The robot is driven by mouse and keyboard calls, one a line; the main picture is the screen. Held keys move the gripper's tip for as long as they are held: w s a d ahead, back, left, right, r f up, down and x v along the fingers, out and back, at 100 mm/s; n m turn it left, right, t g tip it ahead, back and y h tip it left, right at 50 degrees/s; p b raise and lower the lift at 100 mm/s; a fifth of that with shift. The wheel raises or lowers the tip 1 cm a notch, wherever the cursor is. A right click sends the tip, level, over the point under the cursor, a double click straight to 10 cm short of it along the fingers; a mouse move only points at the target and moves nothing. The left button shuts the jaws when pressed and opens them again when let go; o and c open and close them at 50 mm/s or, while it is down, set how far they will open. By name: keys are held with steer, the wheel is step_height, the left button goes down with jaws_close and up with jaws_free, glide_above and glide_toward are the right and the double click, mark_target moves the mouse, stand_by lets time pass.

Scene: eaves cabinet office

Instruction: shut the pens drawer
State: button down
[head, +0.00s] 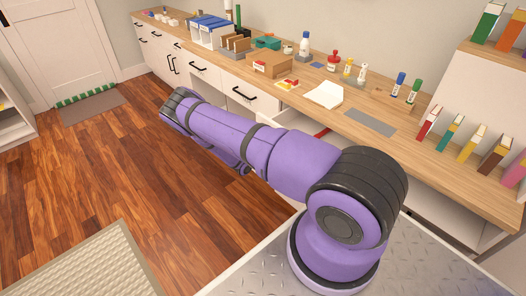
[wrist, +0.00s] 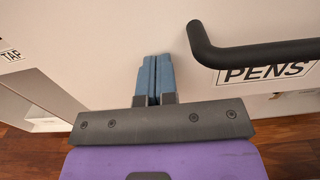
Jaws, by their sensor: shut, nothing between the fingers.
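The pens drawer front (wrist: 245,88) is white and fills much of the wrist view, with a PENS label (wrist: 268,71). Its black bar handle (wrist: 255,53) is at the upper right. My gripper (wrist: 155,60) has its blue fingers together and empty, left of the handle and pointing at the white front. I cannot tell whether the fingertips touch it. In the head view my purple arm reaches left along the cabinets and my fingers are hidden. A drawer (head: 275,121) stands open behind my arm there; its label does not show.
The wooden countertop (head: 345,112) carries a cardboard box (head: 272,64), bottles, glue sticks and several upright books. Another front at the wrist view's left bears a partly cut-off label (wrist: 12,55). The wooden floor (head: 100,165) left of my arm is clear.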

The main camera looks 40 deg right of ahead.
steer(key=d, duration=1.5)
steer(key=shift+w, duration=0.3)
steer(key=shift+d+r, duration=0.15)
steer(key=shift+d, duration=0.35)
steer(key=shift+d+r, duration=0.1)
steer(key=shift+d, duration=0.05)
steer(key=shift+a, duration=0.65)
steer(key=a, duration=1.3)
steer(key=shift+s+a+f, duration=0.2)
steer(key=shift+s+a, duration=0.05)
